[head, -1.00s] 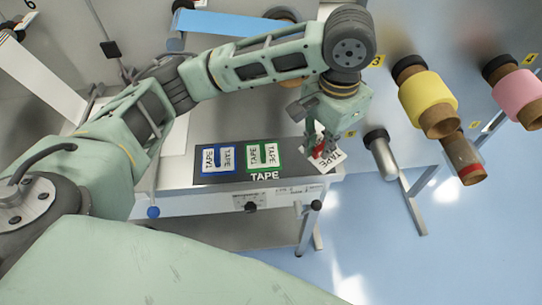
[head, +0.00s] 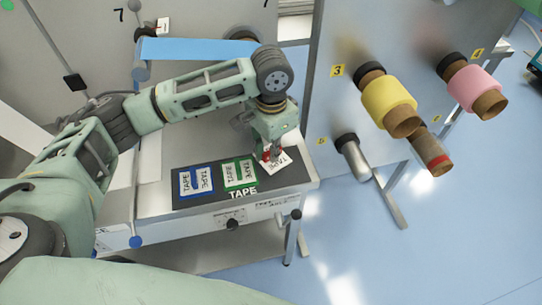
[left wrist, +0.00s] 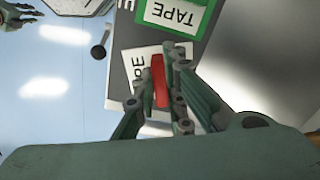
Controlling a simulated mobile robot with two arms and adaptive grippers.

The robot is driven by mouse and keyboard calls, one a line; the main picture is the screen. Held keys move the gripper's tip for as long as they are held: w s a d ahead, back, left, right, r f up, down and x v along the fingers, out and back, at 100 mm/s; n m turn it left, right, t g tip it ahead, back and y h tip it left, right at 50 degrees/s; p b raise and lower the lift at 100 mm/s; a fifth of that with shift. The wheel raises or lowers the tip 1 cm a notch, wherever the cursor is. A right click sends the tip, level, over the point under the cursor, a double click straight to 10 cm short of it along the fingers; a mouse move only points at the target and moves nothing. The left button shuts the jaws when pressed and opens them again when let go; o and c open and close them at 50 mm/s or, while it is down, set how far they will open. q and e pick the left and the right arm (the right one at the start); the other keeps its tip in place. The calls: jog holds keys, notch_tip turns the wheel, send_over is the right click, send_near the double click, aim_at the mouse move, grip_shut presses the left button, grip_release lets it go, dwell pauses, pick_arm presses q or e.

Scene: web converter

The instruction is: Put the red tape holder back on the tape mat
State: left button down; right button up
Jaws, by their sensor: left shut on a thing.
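The red tape holder (head: 266,156) is red with a white card marked TAPE (head: 274,166). My left gripper (head: 270,152) is shut on it, at the right end of the dark tape mat (head: 243,194). In the left wrist view the red part (left wrist: 159,80) sits between the fingers (left wrist: 157,100), with the card tilted relative to the mat (left wrist: 126,30). The fingers partly cover the card. I cannot tell whether the holder touches the mat. A greenish gripper-like part, probably my right gripper (left wrist: 62,34), shows at the upper left there; its jaws are unclear.
A blue holder (head: 196,181) and a green holder (head: 239,173) lie on the mat, the green one nearest the red. The table's right edge (head: 316,170) is close. Yellow (head: 388,100) and pink (head: 473,90) rolls stick out from the panel at right.

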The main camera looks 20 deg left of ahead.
pick_arm(q)
jog(key=shift+f, duration=1.65)
pick_arm(e)
jog(key=shift+w+r, duration=0.4)
jog(key=shift+w, duration=0.1)
pick_arm(q)
jog(key=shift+f+p, duration=0.1)
jog(key=shift+p, duration=0.25)
jog(key=c, duration=1.8)
grip_release()
pick_arm(e)
jog(key=shift+a, duration=0.25)
